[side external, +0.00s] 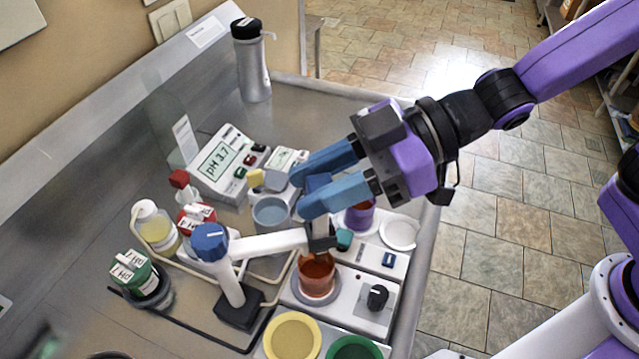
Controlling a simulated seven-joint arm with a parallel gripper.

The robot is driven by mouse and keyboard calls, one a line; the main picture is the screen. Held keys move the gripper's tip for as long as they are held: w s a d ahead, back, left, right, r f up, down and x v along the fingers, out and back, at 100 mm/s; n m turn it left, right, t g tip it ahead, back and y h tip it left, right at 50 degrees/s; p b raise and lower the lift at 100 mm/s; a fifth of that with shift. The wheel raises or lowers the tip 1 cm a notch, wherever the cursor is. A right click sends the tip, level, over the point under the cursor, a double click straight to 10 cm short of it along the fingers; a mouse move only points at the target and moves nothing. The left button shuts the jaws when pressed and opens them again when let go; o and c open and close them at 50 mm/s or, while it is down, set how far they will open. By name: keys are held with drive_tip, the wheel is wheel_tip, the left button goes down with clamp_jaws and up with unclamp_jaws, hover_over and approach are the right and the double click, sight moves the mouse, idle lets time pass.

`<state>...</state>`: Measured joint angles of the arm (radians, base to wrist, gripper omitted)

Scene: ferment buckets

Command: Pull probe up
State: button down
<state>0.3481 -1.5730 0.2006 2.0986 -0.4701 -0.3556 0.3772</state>
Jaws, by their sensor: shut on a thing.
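The probe (318,184) shows as a dark blue upright top between my fingers. My gripper (300,194) reaches in from the upper right and is shut on it. Below, the probe passes a dark clip (321,236) at the end of a white holder arm (268,244). The arm comes from a stand with a blue knob (209,241) and a black base. Under the clip, a beaker of red-brown liquid (317,274) sits on a white stirrer (345,304). The probe's lower tip is hidden, so I cannot tell its depth.
A pH meter (221,158) reading 3.7 stands behind. Capped bottles (154,227) stand left in a wire rack. A grey-blue cup (270,212), a purple cup (360,215) and a white dish (399,232) are close to my gripper. The far bench is mostly clear.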

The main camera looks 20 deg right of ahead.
drive_tip(key=shift+r, duration=0.35)
drive_tip(key=c, duration=1.1)
unclamp_jaws()
drive_tip(key=shift+o, duration=1.3)
drive_tip(key=shift+f, duration=0.1)
drive_tip(key=shift+d, duration=0.15)
drive_tip(key=v, duration=1.7)
drive_tip(key=shift+d, duration=0.1)
